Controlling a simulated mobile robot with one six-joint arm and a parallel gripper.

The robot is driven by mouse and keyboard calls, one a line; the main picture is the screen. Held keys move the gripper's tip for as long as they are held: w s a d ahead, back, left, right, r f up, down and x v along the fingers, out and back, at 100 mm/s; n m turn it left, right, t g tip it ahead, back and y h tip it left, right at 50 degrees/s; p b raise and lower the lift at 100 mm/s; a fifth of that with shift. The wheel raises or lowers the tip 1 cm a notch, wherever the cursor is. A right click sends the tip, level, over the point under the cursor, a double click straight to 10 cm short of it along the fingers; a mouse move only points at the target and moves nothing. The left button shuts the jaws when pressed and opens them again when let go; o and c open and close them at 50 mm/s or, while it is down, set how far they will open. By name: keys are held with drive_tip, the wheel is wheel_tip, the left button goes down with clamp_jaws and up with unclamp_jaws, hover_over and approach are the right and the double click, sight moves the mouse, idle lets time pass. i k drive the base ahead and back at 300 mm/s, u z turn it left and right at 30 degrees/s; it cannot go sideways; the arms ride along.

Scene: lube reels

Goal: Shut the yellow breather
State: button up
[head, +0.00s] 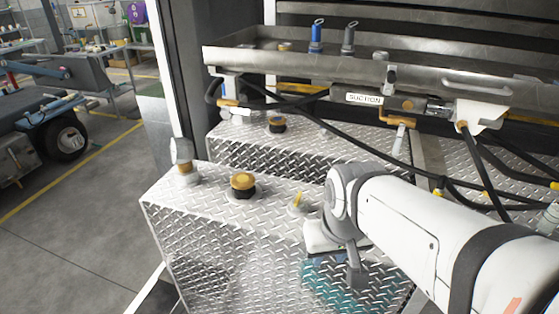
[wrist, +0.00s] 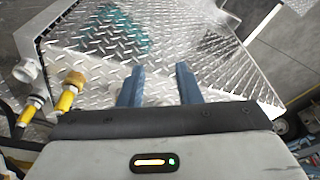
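The tank top of bright diamond plate (head: 205,215) carries a round yellow-topped cap with a black base (head: 243,183) and a small tilted yellow lever-like piece (head: 297,201). I cannot tell for certain which of these is the yellow breather, or whether it is open. My gripper (wrist: 159,86) shows two blue fingers standing apart with nothing between them, over the diamond plate. In the head view my wrist and arm stand right of the yellow lever-like piece, and the fingertips are not clear.
A silver cylinder on a brass base (head: 182,155) stands at the tank's left. A second black cap (head: 277,124) sits on the tank behind. In the wrist view a brass-yellow fitting (wrist: 73,80) is at left.

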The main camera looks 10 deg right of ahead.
sight(298, 201)
drive_tip(key=z, duration=2.2)
drive_tip(key=k, duration=1.1)
drive_tip(key=u, duration=1.8)
drive_tip(key=i, duration=1)
drive_tip(key=u, duration=0.05)
